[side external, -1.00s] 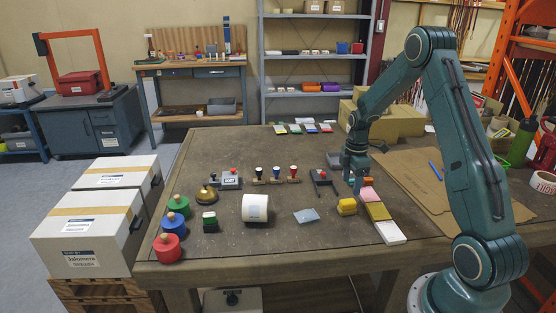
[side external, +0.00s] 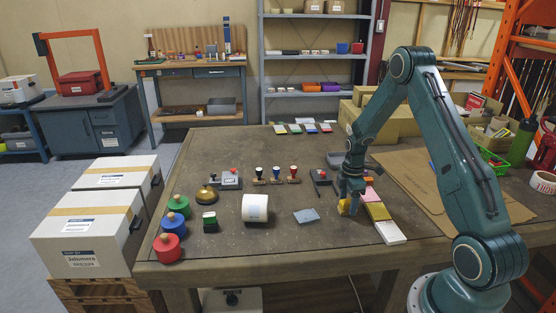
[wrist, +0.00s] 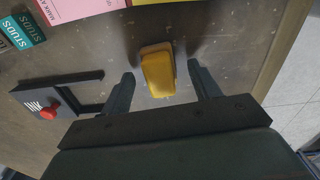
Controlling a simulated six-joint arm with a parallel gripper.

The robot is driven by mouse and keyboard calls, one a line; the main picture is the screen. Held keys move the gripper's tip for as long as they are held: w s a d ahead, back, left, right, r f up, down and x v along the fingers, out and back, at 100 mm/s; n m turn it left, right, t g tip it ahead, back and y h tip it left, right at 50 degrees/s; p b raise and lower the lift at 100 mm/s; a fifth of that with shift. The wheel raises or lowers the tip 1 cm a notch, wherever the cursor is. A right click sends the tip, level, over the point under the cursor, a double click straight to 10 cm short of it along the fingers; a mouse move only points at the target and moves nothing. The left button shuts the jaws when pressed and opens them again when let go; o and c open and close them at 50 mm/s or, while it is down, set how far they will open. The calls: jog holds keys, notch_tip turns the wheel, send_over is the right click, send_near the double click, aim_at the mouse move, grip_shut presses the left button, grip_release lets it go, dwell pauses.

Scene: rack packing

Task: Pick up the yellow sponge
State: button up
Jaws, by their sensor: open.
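The yellow sponge (wrist: 158,71) lies on the table between the two fingers of my gripper (wrist: 163,88) in the wrist view. The fingers are spread, with a gap showing on each side of the sponge. In the side view my gripper (side external: 349,207) is low over the sponge (side external: 344,208), which is partly hidden behind the fingers.
Pink, yellow and white pads (side external: 389,232) lie in a row just right of my gripper. A grey-blue flat piece (side external: 306,216) lies to the left, beside a white roll (side external: 255,208). A black frame with a red knob (wrist: 48,112) is near in the wrist view.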

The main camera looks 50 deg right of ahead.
aim_at(348, 201)
jog(key=shift+f, duration=0.8)
jog(key=c, duration=1.1)
jog(key=shift+o, duration=0.2)
jog(key=shift+r, duration=0.15)
notch_tip(348, 201, up, 20)
